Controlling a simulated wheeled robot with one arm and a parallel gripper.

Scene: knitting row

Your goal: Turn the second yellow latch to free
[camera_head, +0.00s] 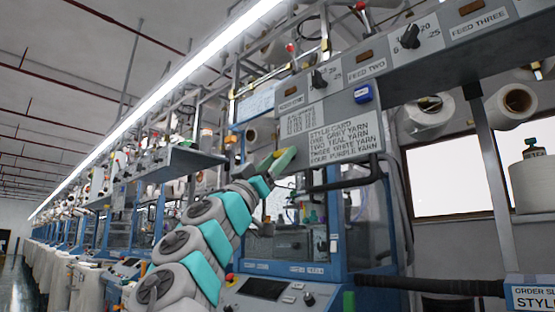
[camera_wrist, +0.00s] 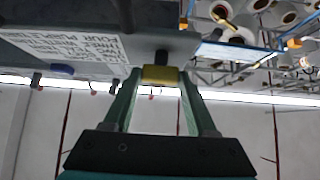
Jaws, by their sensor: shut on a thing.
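In the wrist view a small yellow block (camera_wrist: 160,74), apparently a latch, sits below a short dark stem under the grey panel (camera_wrist: 150,44). My gripper (camera_wrist: 158,80) has its two green fingers on either side of the block, closed on it. In the head view my gripper (camera_head: 284,159) reaches up to the lower left edge of the grey feed panel (camera_head: 345,108), left of the style card. The block cannot be made out clearly there. I cannot tell which latch in the row this is, nor its turned position.
A style card (camera_head: 339,137), a blue clip (camera_head: 362,94) and black knobs at feed two (camera_head: 318,79) and feed three (camera_head: 410,37) are on the panel. A dark padded bar (camera_head: 345,183) runs close below it. Yarn cones (camera_head: 512,104) stand at right.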

